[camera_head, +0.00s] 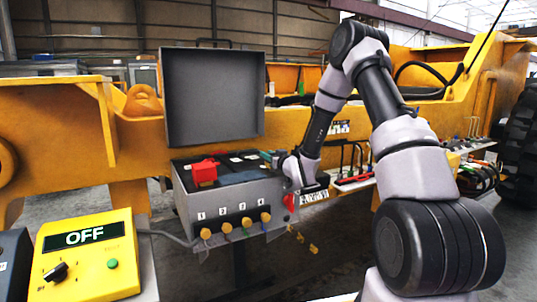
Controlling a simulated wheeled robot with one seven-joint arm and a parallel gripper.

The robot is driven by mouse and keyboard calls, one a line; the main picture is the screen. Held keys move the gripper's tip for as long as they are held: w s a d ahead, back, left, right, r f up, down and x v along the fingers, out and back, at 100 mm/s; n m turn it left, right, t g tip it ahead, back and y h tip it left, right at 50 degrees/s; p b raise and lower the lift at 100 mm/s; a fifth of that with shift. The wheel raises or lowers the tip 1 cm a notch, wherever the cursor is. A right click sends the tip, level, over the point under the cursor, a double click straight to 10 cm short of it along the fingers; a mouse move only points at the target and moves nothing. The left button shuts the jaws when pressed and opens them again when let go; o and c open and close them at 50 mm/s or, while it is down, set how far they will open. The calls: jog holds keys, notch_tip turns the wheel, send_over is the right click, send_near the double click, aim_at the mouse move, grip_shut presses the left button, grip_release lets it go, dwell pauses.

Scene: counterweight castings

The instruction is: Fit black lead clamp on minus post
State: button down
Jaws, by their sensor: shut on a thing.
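The battery (238,168) lies in an open grey box (230,207), its dark top partly in view. A red cover or clamp (204,172) sits at its left end. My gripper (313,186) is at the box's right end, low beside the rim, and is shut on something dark. This appears to be the black lead clamp, but my wrist hides most of it and its outline is unclear. A small teal piece (268,157) shows at the battery's back right. I cannot make out the minus post, or whether the clamp touches it.
The box's raised lid (214,97) stands behind it. Several yellow knobs (246,222) project from its numbered front. A yellow control box (88,256) reading OFF stands at front left. A yellow machine frame (60,122) spans the back. Trays of tools (354,180) lie to the right.

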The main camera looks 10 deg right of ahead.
jog(key=shift+f, duration=0.85)
jog(key=c, duration=0.6)
grip_release()
jog(key=shift+o, duration=0.2)
jog(key=v, duration=1)
jog(key=shift+s+d, duration=0.15)
jog(key=shift+s, duration=0.25)
jog(key=shift+w+r, duration=0.1)
jog(key=shift+r, duration=0.05)
